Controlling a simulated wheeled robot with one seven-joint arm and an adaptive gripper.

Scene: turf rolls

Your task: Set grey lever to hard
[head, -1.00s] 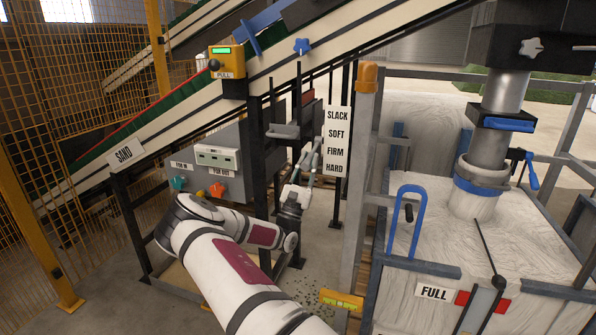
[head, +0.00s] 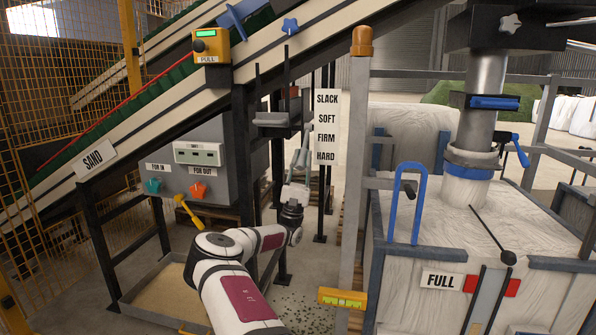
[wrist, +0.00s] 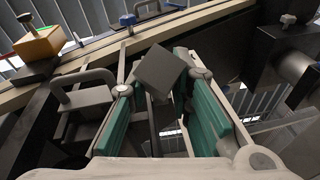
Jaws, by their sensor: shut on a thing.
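The grey lever's block-shaped end (wrist: 162,73) sits between the green-padded fingers of my gripper (wrist: 160,95) in the wrist view. My gripper is shut on it. In the head view my gripper (head: 302,158) is raised just left of the white label board (head: 327,128), which reads SLACK, SOFT, FIRM, HARD from top to bottom. My fingers are at about the height of the FIRM and HARD words. The lever is too small and covered in the head view to tell its exact setting.
A grey looped handle (wrist: 85,98) stands left of my fingers in the wrist view. The sloping conveyor (head: 150,112) runs above. A grey control box (head: 195,155) stands at left. An orange-capped post (head: 361,105) and a blue-handled crate frame (head: 400,205) are at right.

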